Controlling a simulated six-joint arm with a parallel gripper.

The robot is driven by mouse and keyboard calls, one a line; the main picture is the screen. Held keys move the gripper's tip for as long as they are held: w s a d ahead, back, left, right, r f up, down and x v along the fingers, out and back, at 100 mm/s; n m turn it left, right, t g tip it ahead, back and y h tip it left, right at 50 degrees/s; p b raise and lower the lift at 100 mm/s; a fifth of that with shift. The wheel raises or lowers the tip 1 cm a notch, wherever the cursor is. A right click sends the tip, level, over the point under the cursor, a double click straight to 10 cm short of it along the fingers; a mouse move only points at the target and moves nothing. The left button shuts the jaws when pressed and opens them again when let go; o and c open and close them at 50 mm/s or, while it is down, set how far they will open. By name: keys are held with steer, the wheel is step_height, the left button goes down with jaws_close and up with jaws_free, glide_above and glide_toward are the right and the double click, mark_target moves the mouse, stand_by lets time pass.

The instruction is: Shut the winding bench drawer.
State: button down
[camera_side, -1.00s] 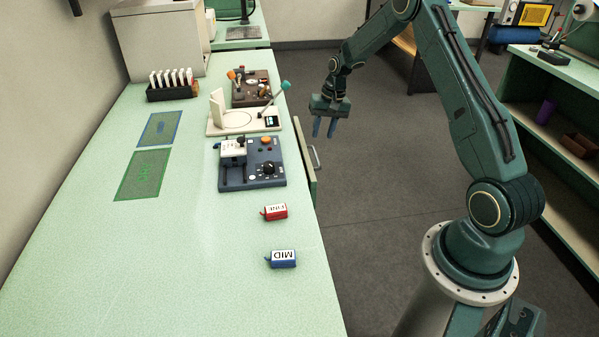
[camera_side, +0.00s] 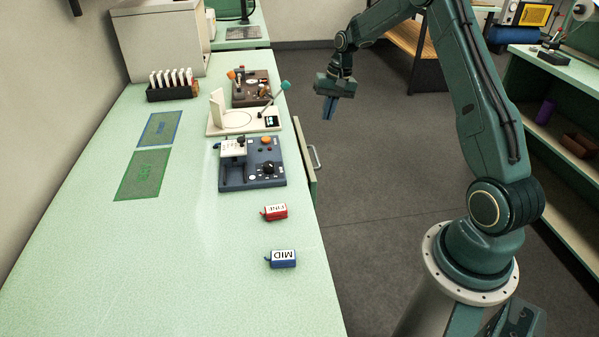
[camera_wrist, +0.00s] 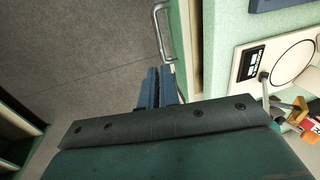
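The winding bench drawer (camera_side: 305,150) stands out from the right side of the green bench, partly open. Its metal bar handle (camera_side: 315,157) faces the aisle. In the wrist view the handle (camera_wrist: 158,32) is at the top, beside the green drawer front (camera_wrist: 183,40). My gripper (camera_side: 329,116) hangs above the aisle floor, beyond the drawer and to its right in the side view, with fingers pointing down. In the wrist view its blue fingers (camera_wrist: 159,72) are close together with nothing between them, apart from the handle. Most of the drawer is hidden under the bench top.
On the bench top (camera_side: 190,260) stand a dark blue device (camera_side: 252,180), a cream device with a lever (camera_side: 240,121), a red FINE block (camera_side: 275,212) and a blue MID block (camera_side: 282,259). The aisle floor (camera_side: 390,170) is clear.

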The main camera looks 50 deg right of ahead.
mark_target(313, 149)
steer(key=d+f+t+y, duration=0.5)
steer(key=f, duration=0.2)
steer(key=shift+s+d, duration=0.15)
stand_by(0.3)
steer(key=shift+x, duration=5.05)
steer(key=shift+w+a, duration=1.75)
steer(key=shift+r, duration=0.1)
steer(key=v, duration=1)
steer(key=shift+s+d, duration=0.25)
steer(key=shift+d, duration=0.05)
